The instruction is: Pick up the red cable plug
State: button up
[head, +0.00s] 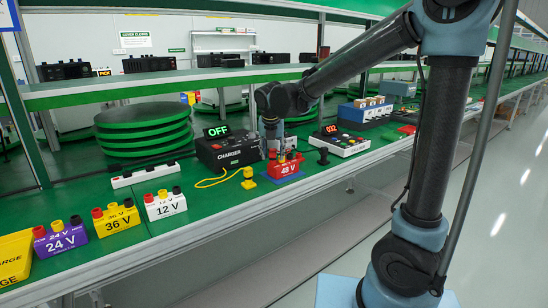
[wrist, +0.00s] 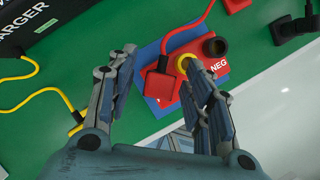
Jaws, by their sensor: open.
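The red cable plug (wrist: 163,84) is a red block with a red cable (wrist: 192,28) curving up and away from its top. In the wrist view it shows over the red 48 V battery (wrist: 214,50) and its blue mat (wrist: 148,58); whether it is seated on a terminal I cannot tell. My gripper (wrist: 156,62) is open, with the plug between its fingers in the picture, closer to the right finger. No contact is visible. In the head view my gripper (head: 271,128) points down above the red battery (head: 284,170), and the plug is hard to make out.
The black charger (head: 228,150) reading OFF stands just left of the battery. A yellow plug (head: 248,182) with its cable lies between them. White, yellow and purple batteries stand further left.

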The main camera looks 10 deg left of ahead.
aim_at(273, 149)
jog(key=shift+c, duration=0.6)
jog(key=c, duration=0.9)
notch_tip(273, 149, up, 10)
jog(key=shift+f, duration=0.1)
